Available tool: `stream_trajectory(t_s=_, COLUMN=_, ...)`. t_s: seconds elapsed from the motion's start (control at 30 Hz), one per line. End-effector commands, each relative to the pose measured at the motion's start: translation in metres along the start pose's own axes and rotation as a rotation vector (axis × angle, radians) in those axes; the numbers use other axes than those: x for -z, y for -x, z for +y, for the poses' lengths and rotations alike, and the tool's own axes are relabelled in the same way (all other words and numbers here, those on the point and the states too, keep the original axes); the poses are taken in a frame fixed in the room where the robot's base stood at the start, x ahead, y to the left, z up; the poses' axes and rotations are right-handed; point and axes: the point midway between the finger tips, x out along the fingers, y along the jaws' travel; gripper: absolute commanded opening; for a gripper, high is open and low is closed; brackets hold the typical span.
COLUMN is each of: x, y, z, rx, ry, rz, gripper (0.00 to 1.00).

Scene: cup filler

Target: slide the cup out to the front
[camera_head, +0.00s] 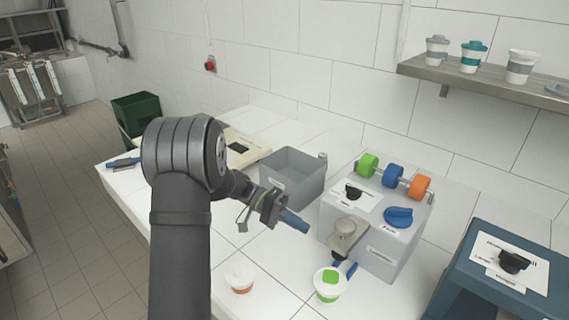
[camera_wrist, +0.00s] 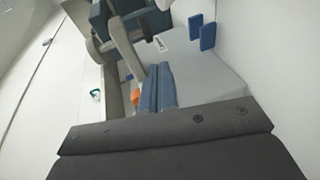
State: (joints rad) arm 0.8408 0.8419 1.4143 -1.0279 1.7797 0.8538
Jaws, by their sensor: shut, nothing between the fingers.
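A white cup with a green square on top and a green band (camera_head: 329,284) stands upright on the white table, at the front of the grey filler box (camera_head: 375,235). It is close to the blue guide pieces (camera_head: 344,268) below the filler's spout (camera_head: 345,232). A second white cup with an orange band (camera_head: 240,278) stands apart to its left. My gripper (camera_head: 305,227) is shut and empty, held above the table left of the spout. Its blue fingers (camera_wrist: 159,70) lie together in the wrist view. I cannot make out the green cup in the wrist view.
The filler carries a dial, a blue knob (camera_head: 398,216) and green, blue and orange rollers (camera_head: 393,176). A grey bin (camera_head: 293,178) stands behind my gripper. A dark blue box with a dial (camera_head: 500,275) is at right. Several cups stand on the wall shelf (camera_head: 490,83).

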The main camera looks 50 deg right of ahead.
Motion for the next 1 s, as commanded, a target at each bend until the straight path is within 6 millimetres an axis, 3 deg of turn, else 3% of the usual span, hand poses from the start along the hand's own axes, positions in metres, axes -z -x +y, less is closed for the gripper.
stream_trajectory(t_s=1.0, x=-0.031, y=0.037, z=0.146, rx=0.638, ry=-0.138, rz=-0.07, gripper=0.0)
